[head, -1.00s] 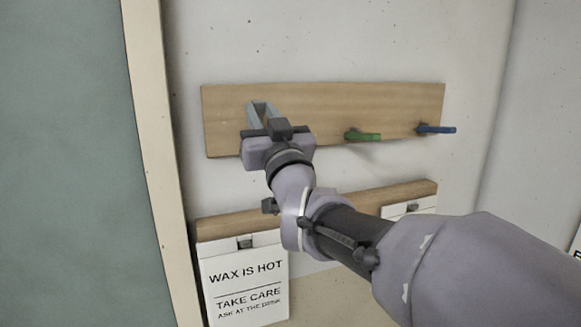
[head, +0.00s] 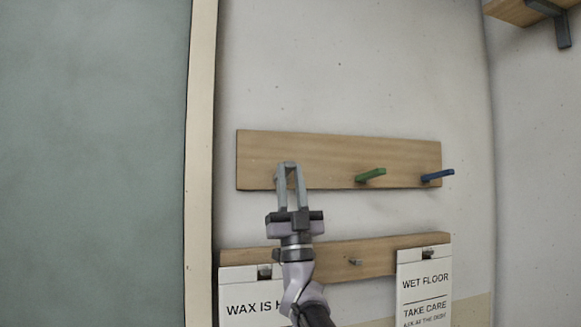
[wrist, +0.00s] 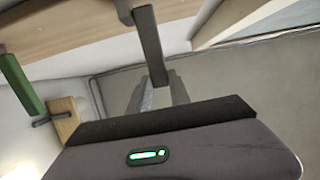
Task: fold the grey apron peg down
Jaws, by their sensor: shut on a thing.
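My gripper (head: 289,170) is in front of the left part of the upper wooden board (head: 330,150) in the head view. In the wrist view the grey peg (wrist: 149,45) runs from the board at the top to between the fingertips (wrist: 160,82) of my gripper. Its exact angle to the board is hard to tell. The green peg (head: 370,175) and blue peg (head: 437,175) stick out from the board to the right; the green one also shows in the wrist view (wrist: 22,85).
Below is a second wooden rail (head: 335,262) with a small grey peg (head: 355,262). A wax sign (head: 245,298) and a wet floor sign (head: 424,285) hang from it. A shelf (head: 520,10) is at upper right. The wall above the board is clear.

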